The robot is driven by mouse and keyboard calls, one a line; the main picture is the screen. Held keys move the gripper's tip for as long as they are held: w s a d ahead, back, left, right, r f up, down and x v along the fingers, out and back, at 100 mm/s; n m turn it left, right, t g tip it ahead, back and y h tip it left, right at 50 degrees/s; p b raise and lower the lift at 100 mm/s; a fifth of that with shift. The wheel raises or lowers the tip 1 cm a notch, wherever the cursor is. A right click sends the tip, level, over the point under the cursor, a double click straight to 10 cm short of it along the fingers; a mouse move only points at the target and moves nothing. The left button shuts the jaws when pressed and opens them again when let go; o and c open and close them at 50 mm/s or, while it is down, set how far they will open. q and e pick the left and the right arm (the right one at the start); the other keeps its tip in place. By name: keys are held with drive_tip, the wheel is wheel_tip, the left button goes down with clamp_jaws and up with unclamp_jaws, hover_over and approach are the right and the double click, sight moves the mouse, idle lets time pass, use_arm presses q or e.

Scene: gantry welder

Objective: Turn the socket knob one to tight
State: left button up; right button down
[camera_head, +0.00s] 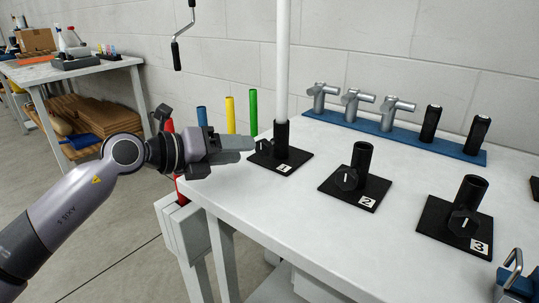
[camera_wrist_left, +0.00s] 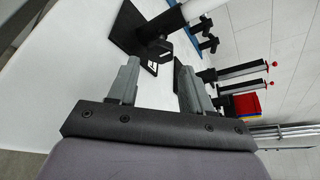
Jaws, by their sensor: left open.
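Socket one (camera_head: 281,137) is a black upright tube on a black square plate labelled 1, with a white pole (camera_head: 283,60) standing in it. Its black knob (camera_head: 264,146) is on the tube's side facing my left gripper (camera_head: 252,143). My left gripper is open and points at the knob, with its fingertips close to it. In the left wrist view, the knob (camera_wrist_left: 158,48) lies just beyond and between the two open fingers (camera_wrist_left: 160,78), and no grip on it shows. The knob's exact angle is hard to read. My right gripper is out of view.
Socket two (camera_head: 361,165) and socket three (camera_head: 468,205) stand empty on the white table (camera_head: 300,215), to the right. A blue rail (camera_head: 390,132) with grey and black fittings lies behind. Coloured tubes (camera_head: 230,115) stand beyond the table's left edge. Bare tabletop lies in front.

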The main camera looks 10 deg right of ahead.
sight(261, 149)
use_arm(q)
drive_tip(key=shift+b+x, duration=0.55)
drive_tip(key=shift+x, duration=2.95)
drive_tip(key=shift+c, duration=0.4)
drive_tip(key=c, duration=0.7)
